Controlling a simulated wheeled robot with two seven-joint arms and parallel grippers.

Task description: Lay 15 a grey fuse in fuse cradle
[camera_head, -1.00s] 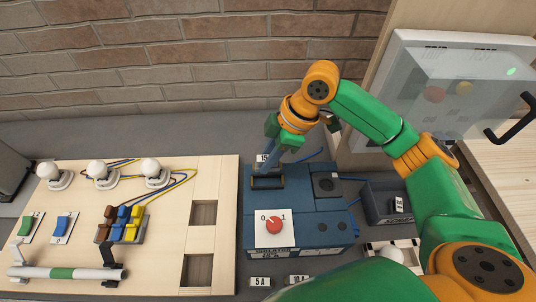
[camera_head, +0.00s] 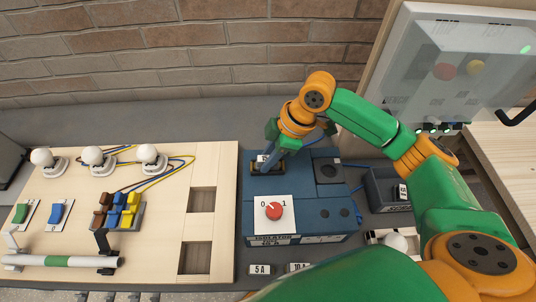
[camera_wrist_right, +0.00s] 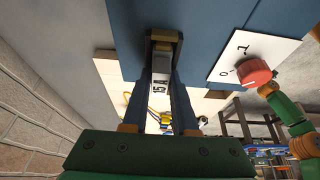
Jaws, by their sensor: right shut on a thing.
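The blue isolator box (camera_head: 318,222) stands right of the wooden board in the head view. The fuse cradle (camera_head: 267,172) is a dark recess with a brass-coloured rim in its top; it also shows in the right wrist view (camera_wrist_right: 164,36). My right gripper (camera_head: 273,163) is shut on the grey fuse (camera_wrist_right: 161,84), whose white label reads 15 A. The fuse's far end is at the cradle in the wrist view (camera_wrist_right: 163,65); I cannot tell whether it is seated. The fingers hide much of the fuse in the head view. My left gripper is not in view.
The red rotary switch (camera_head: 273,211) is on the box near the cradle. Labels 5 A (camera_head: 261,269) and 10 A (camera_head: 298,267) lie in front. A dark bin (camera_head: 385,190) stands right of the box. The wooden board (camera_head: 150,215) with lamps and switches is left.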

